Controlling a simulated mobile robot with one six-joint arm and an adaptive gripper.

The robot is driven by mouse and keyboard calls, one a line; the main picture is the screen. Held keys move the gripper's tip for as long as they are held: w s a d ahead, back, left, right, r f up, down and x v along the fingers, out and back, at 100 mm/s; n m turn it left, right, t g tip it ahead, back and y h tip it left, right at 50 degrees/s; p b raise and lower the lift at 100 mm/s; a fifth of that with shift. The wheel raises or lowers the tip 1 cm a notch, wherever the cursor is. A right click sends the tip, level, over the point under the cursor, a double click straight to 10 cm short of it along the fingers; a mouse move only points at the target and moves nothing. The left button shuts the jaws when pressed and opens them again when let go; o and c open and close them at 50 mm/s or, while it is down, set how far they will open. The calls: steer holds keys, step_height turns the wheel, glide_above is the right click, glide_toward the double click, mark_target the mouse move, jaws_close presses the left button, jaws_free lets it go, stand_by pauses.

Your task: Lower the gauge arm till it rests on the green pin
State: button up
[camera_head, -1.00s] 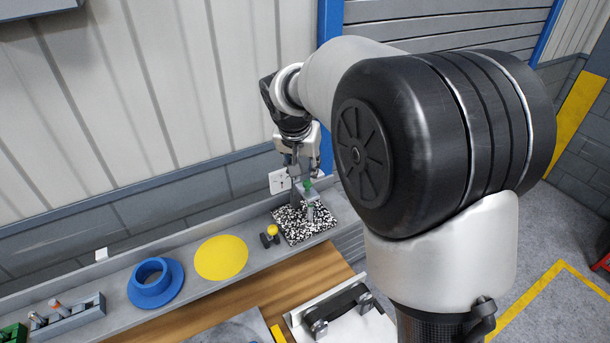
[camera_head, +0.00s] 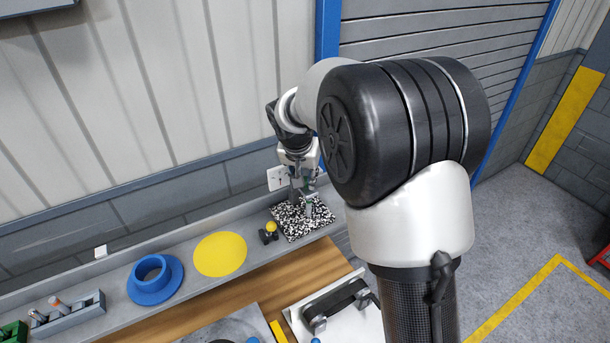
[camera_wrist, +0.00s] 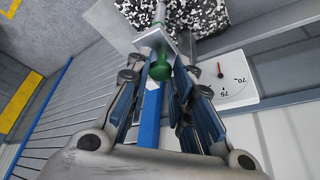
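In the wrist view a green round knob (camera_wrist: 160,69) stands out from a small grey plate (camera_wrist: 163,41), with a pale green-grey post (camera_wrist: 161,12) beyond it. I cannot tell which of these is the gauge arm and which is the green pin. My gripper (camera_wrist: 157,80) has its fingers on either side of the knob, with a visible gap on the left; contact on the right is unclear. In the head view my gripper (camera_head: 303,176) is above the speckled block (camera_head: 290,222) and hides much of the fixture.
A white dial card (camera_head: 276,178) stands behind the block; its red needle (camera_wrist: 220,69) shows in the wrist view. A yellow-topped part (camera_head: 271,228), a yellow disc (camera_head: 220,255) and a blue flanged ring (camera_head: 155,281) lie left along the grey shelf. The wall is close behind.

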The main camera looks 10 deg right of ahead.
jaws_close()
step_height(320, 180, down, 2)
steer(key=shift+f+b, duration=0.1)
steer(key=shift+b, duration=1.15)
steer(key=shift+o, duration=2.1)
jaws_free()
steer(key=shift+r, duration=0.2)
